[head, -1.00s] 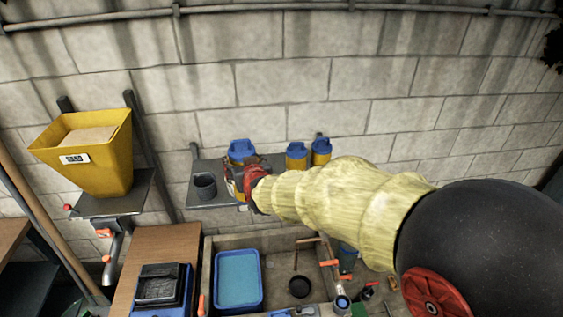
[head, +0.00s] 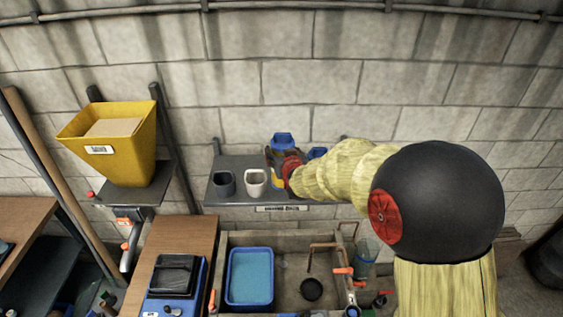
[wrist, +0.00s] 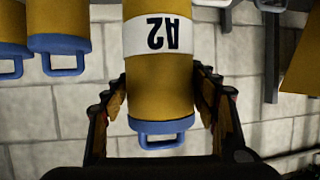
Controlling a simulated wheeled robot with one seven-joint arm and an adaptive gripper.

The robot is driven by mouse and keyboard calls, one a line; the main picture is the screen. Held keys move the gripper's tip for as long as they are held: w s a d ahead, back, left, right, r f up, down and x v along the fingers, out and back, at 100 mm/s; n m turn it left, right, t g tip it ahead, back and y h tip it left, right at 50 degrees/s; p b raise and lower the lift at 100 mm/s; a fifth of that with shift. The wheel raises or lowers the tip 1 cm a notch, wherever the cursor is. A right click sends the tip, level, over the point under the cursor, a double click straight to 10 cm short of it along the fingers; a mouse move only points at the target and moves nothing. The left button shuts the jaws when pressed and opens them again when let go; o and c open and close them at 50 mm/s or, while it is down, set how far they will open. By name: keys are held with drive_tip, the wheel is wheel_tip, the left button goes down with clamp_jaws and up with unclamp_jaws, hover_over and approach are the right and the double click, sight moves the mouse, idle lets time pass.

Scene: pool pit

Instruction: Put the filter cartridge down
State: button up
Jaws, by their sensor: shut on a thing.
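The filter cartridge is a yellow cylinder with a blue handled cap and a white band marked A2. In the wrist view the cartridge (wrist: 160,85) stands inverted in the picture between the fingers of my gripper (wrist: 158,100), which are shut on its sides. In the head view the cartridge's blue cap (head: 283,140) shows above my gripper (head: 281,162), over the wall shelf (head: 229,164), right of a white cup (head: 256,183). My arm hides part of its body. I cannot tell whether its base touches the shelf.
A dark cup (head: 225,184) stands left of the white cup. Another blue cap (head: 317,152) shows close on the right, and two yellow cartridges show in the wrist view (wrist: 62,25). Below are a sink and a blue water tray (head: 249,251). A yellow hopper (head: 124,145) stands left.

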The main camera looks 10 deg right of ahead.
drive_tip(key=w+d+f+p, duration=0.1)
drive_tip(key=w+f+p, duration=0.2)
drive_tip(key=w+f, duration=0.3)
wheel_tip(320, 180, down, 3)
drive_tip(key=shift+f, duration=0.15)
drive_tip(key=shift+f, duration=0.1)
drive_tip(key=o, duration=1)
drive_tip(key=shift+f, duration=0.2)
drive_tip(key=shift+c, duration=0.2)
drive_tip(key=o, duration=0.5)
drive_tip(key=shift+r, duration=0.1)
drive_tip(key=shift+r, duration=0.1)
